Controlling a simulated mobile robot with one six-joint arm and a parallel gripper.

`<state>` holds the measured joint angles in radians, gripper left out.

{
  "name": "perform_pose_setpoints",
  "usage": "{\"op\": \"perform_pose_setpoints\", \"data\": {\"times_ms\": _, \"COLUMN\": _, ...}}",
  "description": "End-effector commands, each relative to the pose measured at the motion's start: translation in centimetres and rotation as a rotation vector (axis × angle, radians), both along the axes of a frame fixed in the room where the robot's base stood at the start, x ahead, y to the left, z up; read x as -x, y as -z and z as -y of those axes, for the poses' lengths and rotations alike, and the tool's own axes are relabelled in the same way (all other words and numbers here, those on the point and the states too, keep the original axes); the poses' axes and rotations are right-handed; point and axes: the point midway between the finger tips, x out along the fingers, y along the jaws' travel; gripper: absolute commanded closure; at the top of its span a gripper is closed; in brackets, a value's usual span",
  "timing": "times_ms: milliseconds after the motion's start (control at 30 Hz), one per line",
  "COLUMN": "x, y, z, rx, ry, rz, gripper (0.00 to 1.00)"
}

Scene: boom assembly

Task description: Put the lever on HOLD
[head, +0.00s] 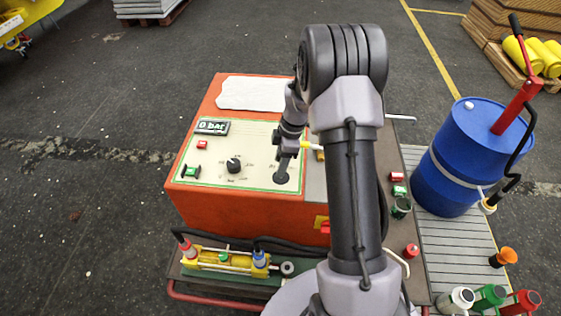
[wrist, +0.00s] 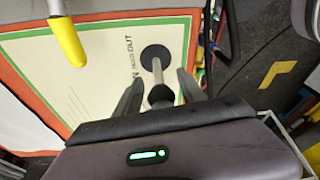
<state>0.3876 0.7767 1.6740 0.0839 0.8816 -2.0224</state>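The lever (wrist: 157,72) has a round black base on the cream panel, a pale rod and a black knob. In the wrist view its rod and knob lie between the two fingers of my gripper (wrist: 159,77), which stand apart with gaps on both sides. In the head view the lever's black base (head: 281,177) is at the panel's lower right, with my gripper (head: 286,152) just above it. The labels HOLD and OUT (wrist: 131,50) read beside the base; another label is partly hidden by a finger. I cannot tell which mark the lever points to.
A yellow-tipped handle (wrist: 66,38) sticks up left of my gripper in the wrist view. The panel (head: 215,160) also carries a black dial (head: 234,165) and a "0 bar" display (head: 212,127). A blue drum (head: 450,165) with a red-handled pump stands at the right.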

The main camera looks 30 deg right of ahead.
Motion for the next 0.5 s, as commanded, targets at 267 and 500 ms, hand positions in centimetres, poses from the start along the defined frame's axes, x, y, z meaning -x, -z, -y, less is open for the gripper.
{"op": "perform_pose_setpoints", "data": {"times_ms": 267, "x": 0.0, "y": -1.8, "z": 0.3, "rx": 0.0, "ry": 0.001, "rz": 0.003, "gripper": 0.53}}
{"op": "perform_pose_setpoints", "data": {"times_ms": 500, "x": 0.3, "y": -9.8, "z": 2.0, "rx": 0.002, "ry": 0.001, "rz": 0.004, "gripper": 0.53}}
